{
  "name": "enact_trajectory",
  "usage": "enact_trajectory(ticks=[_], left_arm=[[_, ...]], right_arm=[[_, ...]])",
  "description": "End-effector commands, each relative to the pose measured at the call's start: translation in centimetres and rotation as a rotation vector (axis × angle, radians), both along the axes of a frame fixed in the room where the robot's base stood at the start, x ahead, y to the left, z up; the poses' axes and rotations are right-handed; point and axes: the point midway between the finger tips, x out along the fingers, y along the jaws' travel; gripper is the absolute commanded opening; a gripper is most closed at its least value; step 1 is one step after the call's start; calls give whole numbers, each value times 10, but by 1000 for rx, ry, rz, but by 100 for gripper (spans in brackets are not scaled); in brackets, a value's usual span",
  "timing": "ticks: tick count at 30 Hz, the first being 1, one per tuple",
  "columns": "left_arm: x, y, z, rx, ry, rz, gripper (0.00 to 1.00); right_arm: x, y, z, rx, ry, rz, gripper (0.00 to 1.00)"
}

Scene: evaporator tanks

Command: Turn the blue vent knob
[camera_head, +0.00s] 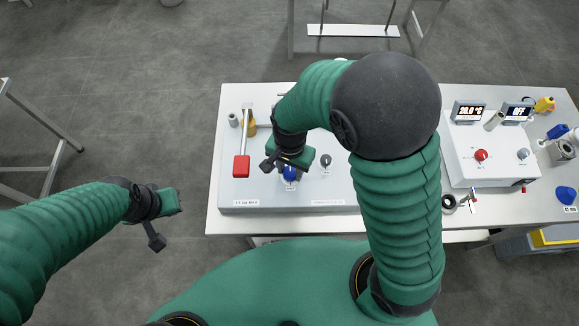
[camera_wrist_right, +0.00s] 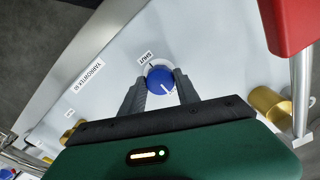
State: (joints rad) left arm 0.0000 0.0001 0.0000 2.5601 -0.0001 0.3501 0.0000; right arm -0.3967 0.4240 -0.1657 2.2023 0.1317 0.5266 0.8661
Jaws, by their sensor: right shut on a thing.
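The blue vent knob (camera_head: 290,173) is on the grey panel of a box on the table, partly covered by my right gripper. My right gripper (camera_head: 289,165) is at the knob. In the wrist view its two dark fingers (camera_wrist_right: 160,88) are on either side of the knob, shut on it. My left gripper (camera_head: 163,222) is away from the table at the left, over the floor; its jaw gap is not clear.
A red-handled lever (camera_head: 241,166) stands left of the knob. A small dark knob (camera_head: 326,161) is to its right. Brass fittings (camera_wrist_right: 268,102) are near my right gripper. A white box (camera_head: 492,150) with a red knob and displays stands at the right.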

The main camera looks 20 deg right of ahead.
Motion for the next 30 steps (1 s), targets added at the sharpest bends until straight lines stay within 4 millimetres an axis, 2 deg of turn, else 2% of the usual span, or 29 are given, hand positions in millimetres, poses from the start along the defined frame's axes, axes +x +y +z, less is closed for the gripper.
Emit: enact_trajectory(ticks=[1,7,8,13,23,26,30], left_arm=[[0,0,7,0,-1,0,0],[0,0,4,0,0,0,0],[0,0,4,0,0,0,0],[0,0,3,0,0,0,0],[0,0,4,0,0,0,0],[0,0,4,0,0,0,0],[0,0,6,0,0,0,0]], right_arm=[[2,1,5,2,-6,-15,0],[3,2,2,3,-10,-18,0],[3,2,2,3,-10,-18,39],[2,2,2,3,-7,-17,59],[1,2,5,3,-6,-16,59],[2,2,19,3,-8,-15,59],[3,3,55,5,-11,-15,59]])
